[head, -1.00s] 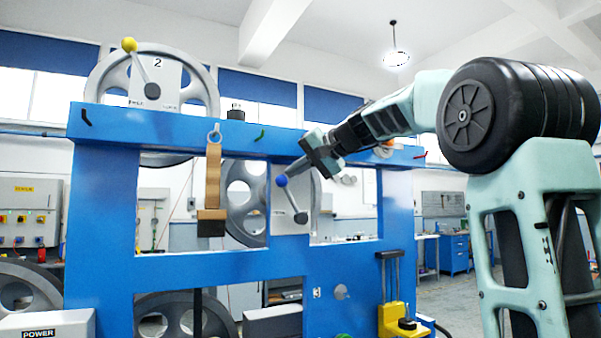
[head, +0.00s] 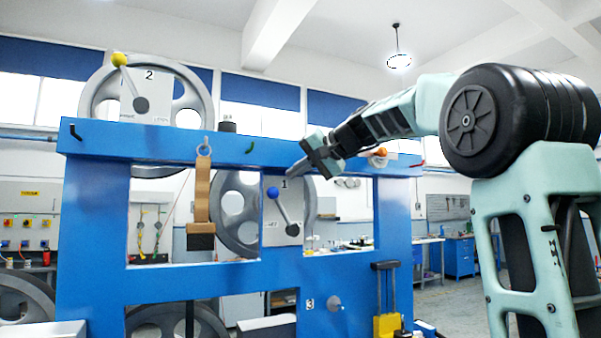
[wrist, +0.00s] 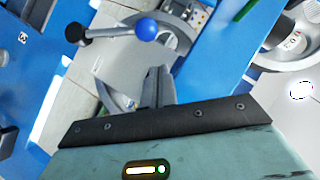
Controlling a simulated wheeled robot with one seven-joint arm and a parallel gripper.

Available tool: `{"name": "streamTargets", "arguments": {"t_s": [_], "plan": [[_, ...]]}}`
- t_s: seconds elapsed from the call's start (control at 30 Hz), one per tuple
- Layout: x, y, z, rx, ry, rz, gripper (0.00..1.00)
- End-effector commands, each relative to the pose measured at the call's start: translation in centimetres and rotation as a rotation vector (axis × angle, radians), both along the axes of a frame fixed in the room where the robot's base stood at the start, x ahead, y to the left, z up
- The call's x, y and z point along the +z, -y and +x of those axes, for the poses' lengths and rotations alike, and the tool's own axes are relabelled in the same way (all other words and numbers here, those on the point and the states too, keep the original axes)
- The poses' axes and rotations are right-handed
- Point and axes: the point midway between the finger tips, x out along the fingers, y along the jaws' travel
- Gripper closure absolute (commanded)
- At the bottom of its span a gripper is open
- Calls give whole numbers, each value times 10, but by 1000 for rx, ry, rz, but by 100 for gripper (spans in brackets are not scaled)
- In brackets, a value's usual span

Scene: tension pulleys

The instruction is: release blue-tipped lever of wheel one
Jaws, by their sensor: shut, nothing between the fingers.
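Wheel one (head: 236,210) is a grey spoked wheel behind the blue frame, with a plate marked 1 (head: 287,186). Its lever (head: 283,211) has a blue ball tip (head: 272,192) and slants from the tip down right to a dark hub (head: 293,229). In the wrist view the blue ball (wrist: 146,29) and the lever (wrist: 108,32) lie beyond my fingers. My gripper (head: 290,172) is shut and empty, up and to the right of the blue ball, apart from it in the picture. Its fingers also show in the wrist view (wrist: 158,88).
The blue frame (head: 90,230) has a top beam above wheel one. Wheel two (head: 195,98) with a yellow-tipped lever (head: 130,80) stands above left. A brown strap (head: 202,190) hangs left of wheel one. An orange knob (head: 382,152) sits at right, near my arm.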

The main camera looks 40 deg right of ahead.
Motion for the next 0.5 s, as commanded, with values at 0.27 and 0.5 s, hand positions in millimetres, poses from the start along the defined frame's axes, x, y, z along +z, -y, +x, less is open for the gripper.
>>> {"name": "streamTargets", "arguments": {"t_s": [0.27, 0.5], "plan": [[16, 9, -33, -3, 3, -3, 100], [34, 17, -69, -3, 2, -2, 100]]}}
